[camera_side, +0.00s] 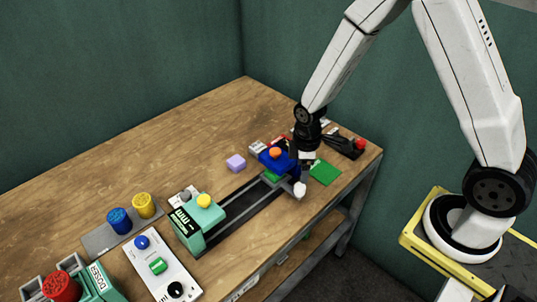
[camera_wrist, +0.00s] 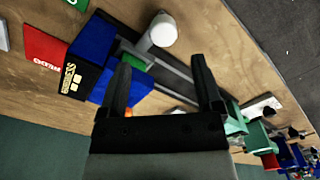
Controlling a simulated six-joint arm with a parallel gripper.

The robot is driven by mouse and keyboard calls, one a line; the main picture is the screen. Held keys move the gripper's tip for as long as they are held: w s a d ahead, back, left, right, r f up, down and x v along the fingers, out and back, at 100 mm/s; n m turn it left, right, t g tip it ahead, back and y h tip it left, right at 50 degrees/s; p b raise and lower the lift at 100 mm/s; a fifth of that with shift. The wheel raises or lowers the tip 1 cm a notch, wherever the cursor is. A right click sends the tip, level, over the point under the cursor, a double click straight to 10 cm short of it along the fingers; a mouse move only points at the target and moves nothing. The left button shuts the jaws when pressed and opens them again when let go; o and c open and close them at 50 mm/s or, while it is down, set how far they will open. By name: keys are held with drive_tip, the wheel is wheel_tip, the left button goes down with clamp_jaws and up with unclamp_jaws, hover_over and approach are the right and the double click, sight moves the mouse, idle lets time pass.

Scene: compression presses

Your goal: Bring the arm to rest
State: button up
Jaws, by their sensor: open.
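My gripper (camera_side: 298,160) is at the far end of the bench, just right of the blue press (camera_side: 270,160) with an orange knob (camera_side: 275,152). In the wrist view my gripper (camera_wrist: 161,64) has its two black fingers spread apart with nothing gripped between them. The blue press (camera_wrist: 92,45) lies by the left finger, its dark label facing the camera. A white round knob (camera_wrist: 163,30) on the rail shows beyond the fingertips; it also shows in the side view (camera_side: 299,190). My arm reaches down from the upper right. Any contact with the press cannot be told.
A teal press (camera_side: 197,222) with a yellow knob stands at the rail's near end. A control panel (camera_side: 160,270), blue and yellow cylinders (camera_side: 132,212) and a red knob (camera_side: 61,287) are nearer. A purple block (camera_side: 236,162) and green pad (camera_side: 325,173) lie beside the press. The bench's back left is clear.

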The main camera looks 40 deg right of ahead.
drive_tip(key=shift+r, duration=0.25)
drive_tip(key=shift+s+r+m, duration=0.15)
drive_tip(key=shift+r+m, duration=0.15)
drive_tip(key=shift+r, duration=0.1)
drive_tip(key=s+r+m+t, duration=0.2)
drive_tip(key=s+r+m, duration=0.5)
drive_tip(key=r, duration=0.3)
drive_tip(key=shift+s+r+m+t, duration=0.3)
drive_tip(key=shift+s+m, duration=0.1)
drive_tip(key=shift+m, duration=0.3)
